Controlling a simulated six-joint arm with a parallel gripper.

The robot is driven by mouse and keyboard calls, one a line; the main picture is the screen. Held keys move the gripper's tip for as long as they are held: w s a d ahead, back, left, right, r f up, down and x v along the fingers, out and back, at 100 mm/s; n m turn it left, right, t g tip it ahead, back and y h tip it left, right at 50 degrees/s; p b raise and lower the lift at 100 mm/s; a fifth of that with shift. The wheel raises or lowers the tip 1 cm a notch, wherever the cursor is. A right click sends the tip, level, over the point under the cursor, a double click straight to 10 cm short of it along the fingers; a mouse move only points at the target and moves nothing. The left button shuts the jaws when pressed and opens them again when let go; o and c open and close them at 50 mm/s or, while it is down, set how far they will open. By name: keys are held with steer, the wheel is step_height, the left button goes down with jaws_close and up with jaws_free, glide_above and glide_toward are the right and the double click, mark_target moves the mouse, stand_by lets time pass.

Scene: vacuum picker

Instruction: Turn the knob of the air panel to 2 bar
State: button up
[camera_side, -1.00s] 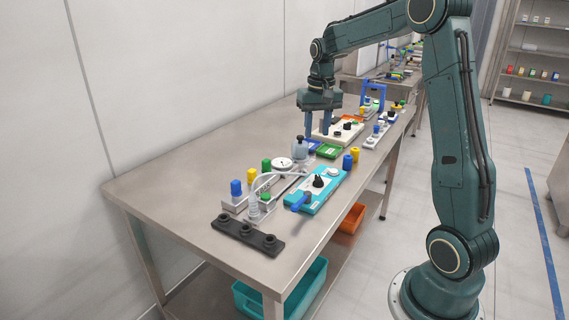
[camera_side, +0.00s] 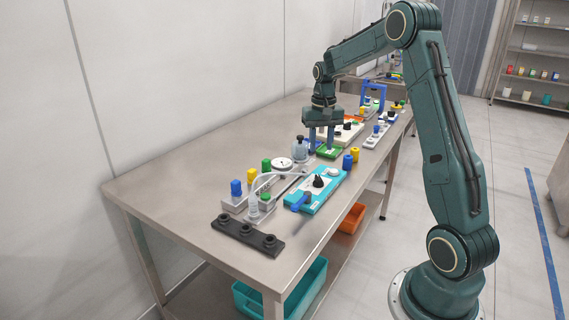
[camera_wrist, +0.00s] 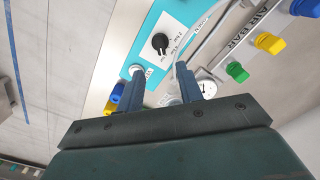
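The air panel is a teal plate (camera_side: 325,193) near the front edge of the table in the side view. Its black knob (camera_side: 318,182) stands on top. In the wrist view the teal panel (camera_wrist: 147,30) and the knob (camera_wrist: 160,43) lie beyond the fingertips, with bar markings printed beside the knob on a white label. The knob's exact setting is too small to read. My gripper (camera_side: 321,150) is open and empty, above the table behind the panel; its two fingers (camera_wrist: 158,70) are spread apart and do not touch the knob.
A round white gauge (camera_side: 282,163) and a clear hose (camera_side: 262,180) lie beside the panel. The table's left part is bare.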

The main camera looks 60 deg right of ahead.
mark_target(319, 177)
step_height(319, 177, down, 11)
steer(key=shift+r, duration=0.1)
stand_by(0.4)
jaws_close()
